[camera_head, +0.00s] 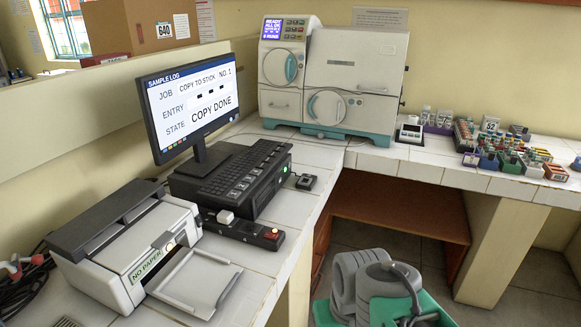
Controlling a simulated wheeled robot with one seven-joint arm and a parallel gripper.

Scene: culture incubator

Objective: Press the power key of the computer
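The computer (265,191) is a low black case with a keyboard (240,168) on top, on the white tiled bench. A small green light (285,169) glows at its right end. Its monitor (193,100) is lit and reads "SAMPLE LOG", "COPY TO STICK NO. 1" and "COPY DONE". A black strip (243,231) with a red lit button (271,234) and a white block (225,216) lies in front of the case. A small dark square block (306,181) sits right of it. I cannot tell which part is the power key. My gripper is not in view.
A printer (125,250) labelled "NO PAPER" stands at front left, its tray (195,282) out. A white and teal machine (335,75) stands at the back. Several tube racks (490,147) fill the right bench. Grey rounded shapes (365,275) and green parts show below the bench edge.

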